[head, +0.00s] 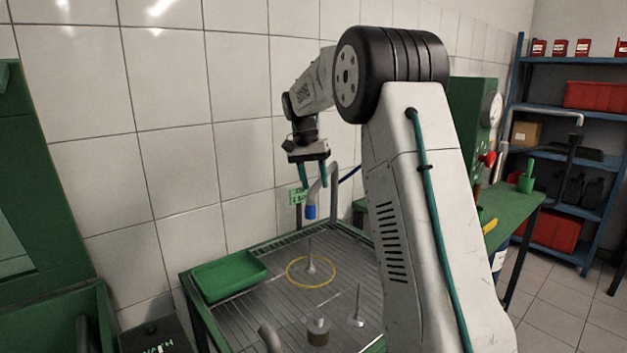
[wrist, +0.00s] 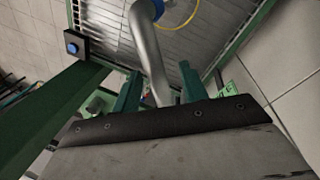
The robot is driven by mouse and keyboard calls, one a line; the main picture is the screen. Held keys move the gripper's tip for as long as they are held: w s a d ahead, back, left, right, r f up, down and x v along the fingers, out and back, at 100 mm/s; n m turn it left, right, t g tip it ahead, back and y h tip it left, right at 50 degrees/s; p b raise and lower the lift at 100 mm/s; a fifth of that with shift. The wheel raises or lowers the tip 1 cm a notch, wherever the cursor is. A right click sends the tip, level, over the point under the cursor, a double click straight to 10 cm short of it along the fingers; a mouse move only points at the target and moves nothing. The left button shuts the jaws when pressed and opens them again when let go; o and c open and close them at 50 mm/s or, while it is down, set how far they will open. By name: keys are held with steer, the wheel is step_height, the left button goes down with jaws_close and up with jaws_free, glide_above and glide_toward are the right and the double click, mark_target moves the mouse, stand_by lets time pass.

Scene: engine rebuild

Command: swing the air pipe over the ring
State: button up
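The air pipe (head: 323,186) is a grey bent tube with a blue nozzle (head: 310,212) pointing down. The yellow ring (head: 289,277) is marked on the slatted bench top below and around a small valve-like part (head: 311,268). In the head view the nozzle hangs above the ring's far side. My gripper (head: 313,176) points down beside the pipe's upper bend. In the wrist view the pipe (wrist: 149,55) runs between my green fingers (wrist: 160,90) with gaps at both sides, so the gripper is open. The ring (wrist: 180,24) shows partly beyond the pipe.
A green tray (head: 229,275) lies at the bench's left. A second valve-like part (head: 356,310) and a grey cylinder (head: 318,333) stand toward the front. A green sign (head: 298,195) is near the wall behind the pipe. Tiled wall closes off the back.

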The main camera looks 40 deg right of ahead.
step_height(320, 180, up, 8)
steer(key=w+a, duration=0.1)
steer(key=shift+w+f, duration=0.15)
steer(key=shift+f, duration=0.05)
stand_by(1.0)
steer(key=s+a+f+n+t, duration=0.1)
steer(key=s+a+f+n, duration=0.2)
steer(key=s+a, duration=0.4)
steer(key=s+a+f+n+t, duration=0.1)
steer(key=s+a+f+n, duration=0.2)
steer(key=s+a, duration=0.5)
steer(key=s+a+f+n+t+y, duration=0.1)
steer(key=s+a+f+n, duration=0.3)
steer(key=s, duration=2.1)
steer(key=a, duration=0.4)
steer(key=shift+n, duration=0.4)
